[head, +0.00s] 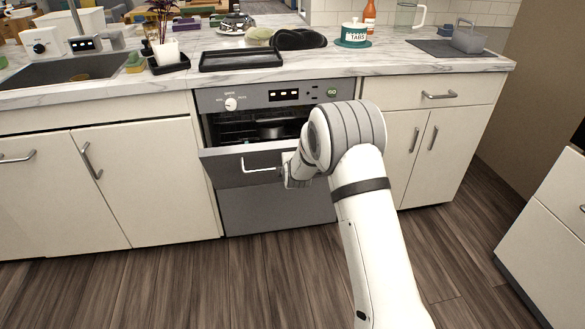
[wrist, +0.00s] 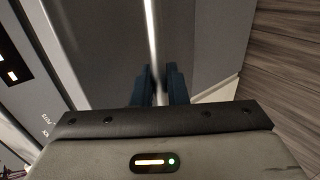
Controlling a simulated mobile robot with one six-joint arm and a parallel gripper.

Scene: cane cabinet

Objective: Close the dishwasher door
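The dishwasher (head: 270,98) is a grey appliance under the counter with a knob and a lit display. Its door (head: 228,170) is hinged at the bottom and stands partly open, its top edge tilted out. A dark pot (head: 270,128) shows inside through the gap. A pale bar handle (head: 258,169) runs along the door's front. My gripper (head: 285,172) is at the handle's right part, partly hidden by my arm. In the wrist view my dark fingers (wrist: 160,85) are close together on either side of the handle (wrist: 151,30) and look shut on it.
White cabinets flank the dishwasher on the left (head: 150,185) and right (head: 440,150). The marble counter (head: 400,65) above holds a black tray (head: 240,60), a sink and a teal-labelled jar (head: 354,35). A white drawer unit (head: 555,225) stands at the right. The wooden floor (head: 190,285) in front is clear.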

